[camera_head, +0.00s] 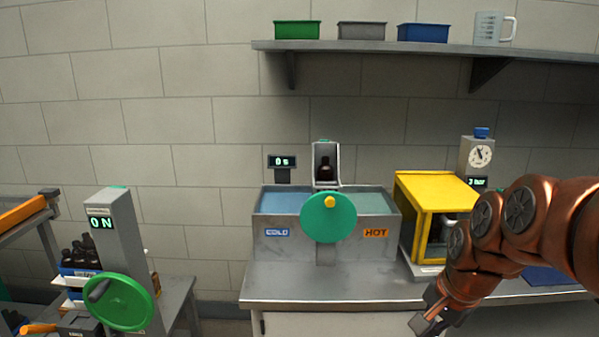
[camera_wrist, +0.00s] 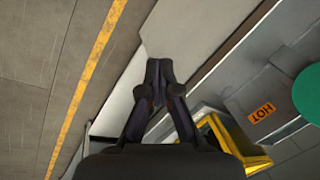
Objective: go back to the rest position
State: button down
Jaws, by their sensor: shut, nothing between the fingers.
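My gripper (camera_head: 428,318) hangs in front of the bench edge at the lower right of the head view, at the end of my copper-coloured arm. In the wrist view my gripper (camera_wrist: 158,70) shows its dark fingers together, with nothing between them. A dark bottle (camera_head: 326,168) stands in a small holder above the grey two-basin bath (camera_head: 282,246), behind a green disc with a yellow knob (camera_head: 328,217). Several dark bottles (camera_head: 80,256) stand in a rack at the left, apart from my gripper.
The bench (camera_head: 300,285) is free at its front middle. A yellow-framed box (camera_head: 432,187) stands close behind my arm; it also shows in the wrist view (camera_wrist: 240,150). A green handwheel (camera_head: 118,302) is at the lower left. A shelf (camera_head: 420,47) holds bins and a jug.

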jog(key=s+a+f+n+g, duration=0.2)
jog(key=s+n, duration=0.3)
jog(key=s, duration=0.6)
jog(key=s+a+f+n+g+h, duration=0.1)
jog(key=s+a+f+n+g, duration=0.1)
jog(key=s, duration=0.9)
notch_tip(320, 180, down, 2)
jog(key=a+n, duration=0.1)
jog(key=n, duration=0.2)
jog(key=shift+n, duration=0.3)
jog(key=shift+w, duration=0.1)
dwell(0.4)
